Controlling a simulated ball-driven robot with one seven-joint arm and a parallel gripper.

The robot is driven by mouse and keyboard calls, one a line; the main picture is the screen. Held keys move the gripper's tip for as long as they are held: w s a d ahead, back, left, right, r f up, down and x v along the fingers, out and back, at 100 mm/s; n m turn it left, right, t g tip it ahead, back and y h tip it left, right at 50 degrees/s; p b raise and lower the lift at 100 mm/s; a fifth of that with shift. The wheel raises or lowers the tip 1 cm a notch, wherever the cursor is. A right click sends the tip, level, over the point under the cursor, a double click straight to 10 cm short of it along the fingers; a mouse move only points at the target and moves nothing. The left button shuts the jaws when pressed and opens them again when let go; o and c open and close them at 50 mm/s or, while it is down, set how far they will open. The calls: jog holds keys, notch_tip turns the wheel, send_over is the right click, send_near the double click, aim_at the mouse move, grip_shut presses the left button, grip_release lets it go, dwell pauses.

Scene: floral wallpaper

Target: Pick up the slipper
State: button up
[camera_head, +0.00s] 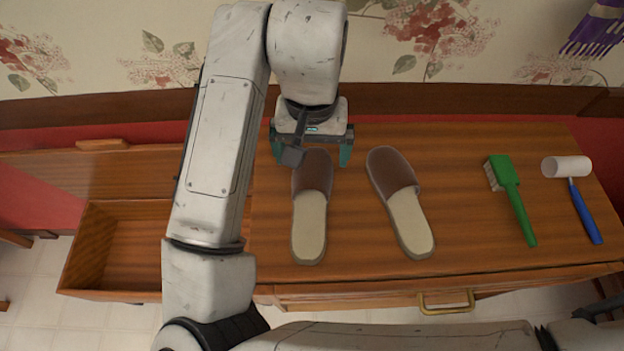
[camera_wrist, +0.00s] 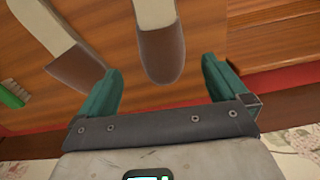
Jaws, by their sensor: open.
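Two slippers with brown toes and cream soles lie on the wooden cabinet top. The left slipper (camera_head: 310,212) has its toe close to my gripper (camera_head: 312,160), which partly covers it in the head view. The right slipper (camera_head: 400,205) lies a little apart from it, slightly angled. In the wrist view my gripper (camera_wrist: 163,90) is open, its teal fingers apart, with the brown toe of one slipper (camera_wrist: 160,52) ahead of and between them. The other slipper (camera_wrist: 75,65) shows to the left, its toe near the left finger. Nothing is held.
A green brush (camera_head: 513,198) and a blue-handled lint roller (camera_head: 575,195) lie at the right of the cabinet top (camera_head: 465,240). An open, empty drawer (camera_head: 115,250) is at the left. The wallpapered wall (camera_head: 400,50) stands close behind.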

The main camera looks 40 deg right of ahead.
aim_at(310, 177)
jog(key=f, duration=0.5)
jog(key=shift+a+f+b, duration=0.15)
jog(key=shift+a+b, duration=0.1)
jog(key=shift+b, duration=0.05)
jog(key=shift+s+d+f, duration=0.1)
jog(key=shift+f, duration=2.65)
jog(key=shift+c, duration=0.5)
jog(key=c, duration=0.7)
